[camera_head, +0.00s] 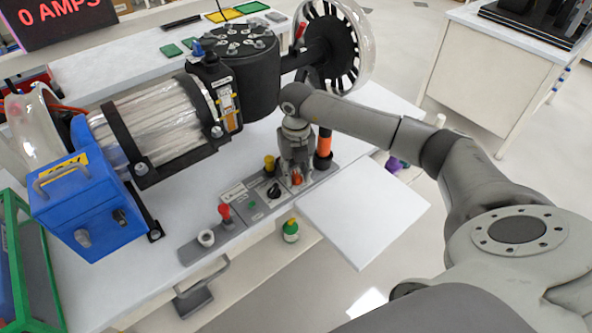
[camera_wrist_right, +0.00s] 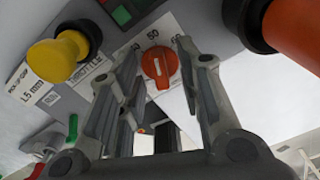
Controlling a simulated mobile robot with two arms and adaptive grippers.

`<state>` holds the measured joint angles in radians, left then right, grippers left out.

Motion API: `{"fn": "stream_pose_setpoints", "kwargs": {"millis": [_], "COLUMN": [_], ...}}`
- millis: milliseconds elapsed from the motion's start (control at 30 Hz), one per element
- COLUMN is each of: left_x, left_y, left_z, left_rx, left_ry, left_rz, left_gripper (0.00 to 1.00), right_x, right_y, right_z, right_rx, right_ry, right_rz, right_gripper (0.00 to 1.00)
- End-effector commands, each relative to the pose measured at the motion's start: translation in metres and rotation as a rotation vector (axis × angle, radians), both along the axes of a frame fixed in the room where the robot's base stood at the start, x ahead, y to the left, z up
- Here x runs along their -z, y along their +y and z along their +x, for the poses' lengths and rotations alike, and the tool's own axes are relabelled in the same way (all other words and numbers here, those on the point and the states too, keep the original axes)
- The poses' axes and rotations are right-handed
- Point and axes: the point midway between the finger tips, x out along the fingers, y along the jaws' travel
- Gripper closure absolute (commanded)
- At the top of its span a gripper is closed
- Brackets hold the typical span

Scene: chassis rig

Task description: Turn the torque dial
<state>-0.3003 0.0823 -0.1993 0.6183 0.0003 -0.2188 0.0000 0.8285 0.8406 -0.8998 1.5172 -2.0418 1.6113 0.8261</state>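The torque dial is a round red-orange knob with a white mark (camera_wrist_right: 160,68); it sits on a plate with printed numbers, of which 50 is readable. In the head view the dial (camera_head: 296,178) shows small and partly covered below my right gripper (camera_head: 297,170). In the right wrist view my right gripper (camera_wrist_right: 158,50) is open, with one finger on each side of the dial and visible gaps between. Whether the fingertips reach down beside the dial or stay above it I cannot tell. My left gripper is not in view.
A yellow knob (camera_wrist_right: 58,57) and an orange cylinder (camera_wrist_right: 292,32) flank the dial. The control panel (camera_head: 240,235) also carries a black knob (camera_head: 273,190) and a red knob (camera_head: 225,212). A motor rig (camera_head: 165,125) stands behind. A blank white board (camera_head: 365,210) lies right of the panel.

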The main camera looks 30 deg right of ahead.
Motion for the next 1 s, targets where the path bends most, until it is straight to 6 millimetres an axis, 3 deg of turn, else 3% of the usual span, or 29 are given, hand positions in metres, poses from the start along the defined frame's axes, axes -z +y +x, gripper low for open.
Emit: {"fn": "stream_pose_setpoints", "kwargs": {"millis": [600, 1000], "left_x": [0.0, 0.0], "left_y": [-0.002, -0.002], "left_z": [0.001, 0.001], "left_rx": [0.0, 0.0], "left_ry": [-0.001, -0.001], "left_rz": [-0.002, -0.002], "left_gripper": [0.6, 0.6], "right_x": [-0.107, -0.119], "right_y": [0.0, 0.0], "right_z": [0.001, 0.001], "right_rx": [0.001, 0.001], "right_ry": [-0.004, -0.002], "right_rz": [0.001, 0.0], "right_gripper": [0.67, 0.67]}}
